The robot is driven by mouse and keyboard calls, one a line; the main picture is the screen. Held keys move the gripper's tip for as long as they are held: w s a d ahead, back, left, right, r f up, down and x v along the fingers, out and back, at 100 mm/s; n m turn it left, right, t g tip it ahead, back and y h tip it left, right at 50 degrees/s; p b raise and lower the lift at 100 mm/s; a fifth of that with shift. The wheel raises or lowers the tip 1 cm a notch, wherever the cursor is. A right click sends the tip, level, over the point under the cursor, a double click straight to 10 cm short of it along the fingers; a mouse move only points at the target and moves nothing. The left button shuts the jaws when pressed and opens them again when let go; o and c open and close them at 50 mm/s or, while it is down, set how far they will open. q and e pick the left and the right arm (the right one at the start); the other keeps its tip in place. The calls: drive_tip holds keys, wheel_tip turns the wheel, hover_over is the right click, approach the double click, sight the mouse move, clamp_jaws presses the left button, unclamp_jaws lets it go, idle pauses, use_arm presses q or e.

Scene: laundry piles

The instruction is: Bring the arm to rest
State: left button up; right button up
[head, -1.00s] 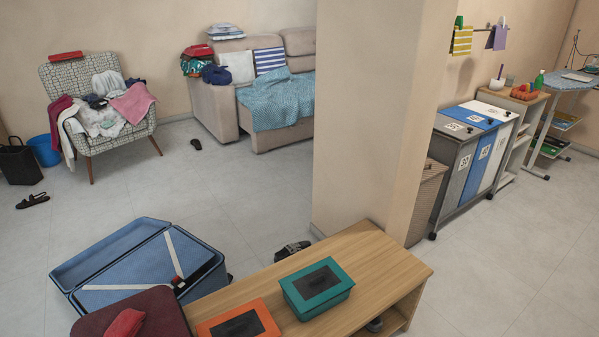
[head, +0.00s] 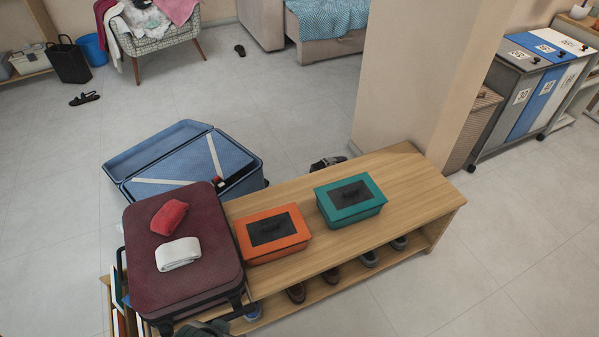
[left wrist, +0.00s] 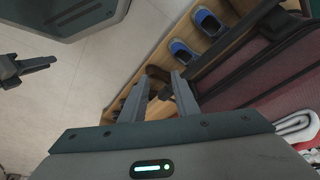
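My left gripper (left wrist: 160,80) shows in the left wrist view with its two fingers apart and nothing between them. It is beside the dark red suitcase (left wrist: 255,75) and the wooden bench with shoes on its lower shelf. A dark part at the left edge of that view looks like my right gripper (left wrist: 28,68); whether its fingers are apart is unclear. In the head view, neither gripper's fingers can be made out; a dark grey part of mine shows at the bottom edge, by the suitcase (head: 205,255).
The wooden bench (head: 410,180) carries an orange box (head: 272,232) and a teal box (head: 350,198). A folded red cloth (head: 169,216) and a white cloth (head: 178,254) lie on the suitcase. An open blue suitcase (head: 180,165) is behind.

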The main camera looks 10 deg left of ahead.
use_arm(q)
wheel_tip(320, 180, down, 25)
drive_tip(key=s+d+t, duration=0.1)
drive_tip(key=d, duration=0.1)
drive_tip(key=shift+s+d+h, duration=0.15)
drive_tip(key=shift+s+h, duration=0.15)
drive_tip(key=shift+h, duration=0.1)
idle(0.5)
